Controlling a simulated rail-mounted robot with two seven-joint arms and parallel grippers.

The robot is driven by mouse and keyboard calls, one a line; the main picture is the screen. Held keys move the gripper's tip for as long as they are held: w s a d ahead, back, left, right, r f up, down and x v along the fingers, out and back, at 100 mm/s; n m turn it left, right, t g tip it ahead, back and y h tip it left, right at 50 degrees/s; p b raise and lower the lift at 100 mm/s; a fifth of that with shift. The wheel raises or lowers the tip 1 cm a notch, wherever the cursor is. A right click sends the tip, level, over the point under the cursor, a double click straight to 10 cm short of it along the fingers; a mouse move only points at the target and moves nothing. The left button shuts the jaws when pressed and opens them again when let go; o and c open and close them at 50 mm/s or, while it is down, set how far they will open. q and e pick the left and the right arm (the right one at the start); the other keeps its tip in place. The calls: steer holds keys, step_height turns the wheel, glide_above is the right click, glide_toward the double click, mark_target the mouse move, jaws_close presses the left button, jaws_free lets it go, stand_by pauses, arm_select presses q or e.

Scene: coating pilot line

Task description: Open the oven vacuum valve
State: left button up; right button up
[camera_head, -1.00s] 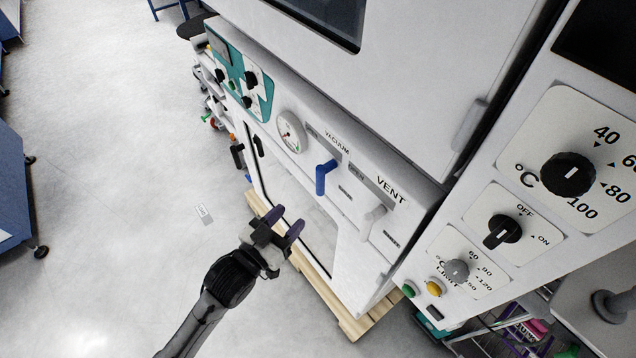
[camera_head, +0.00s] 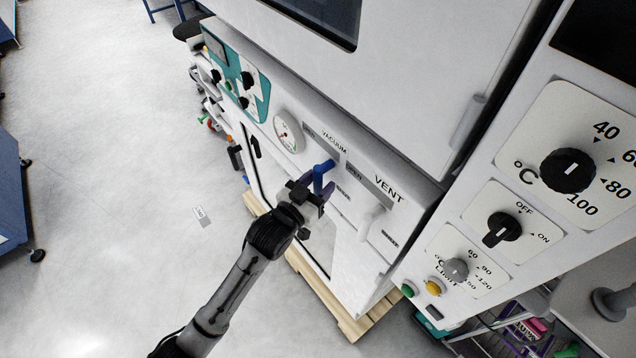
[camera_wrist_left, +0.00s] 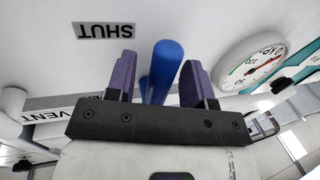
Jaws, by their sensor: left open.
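The blue vacuum valve handle (camera_head: 321,174) is on the white oven panel, under the label VACUUM. My left gripper (camera_head: 315,188) is at the handle, with its fingers open. In the left wrist view the blue handle (camera_wrist_left: 162,72) stands between the two purple fingers of the left gripper (camera_wrist_left: 155,80), with a gap on each side. A SHUT plate (camera_wrist_left: 106,30) shows near the handle in that view. The handle's lower part is partly hidden by the gripper in the head view. My right gripper is not seen.
A white vent handle (camera_head: 371,222) is right of the blue one. A round gauge (camera_head: 288,132) is to its left. Knobs (camera_head: 502,229) and the oven door (camera_head: 400,70) are close by.

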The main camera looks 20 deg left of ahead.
arm_select(q)
jaws_close()
stand_by(0.4)
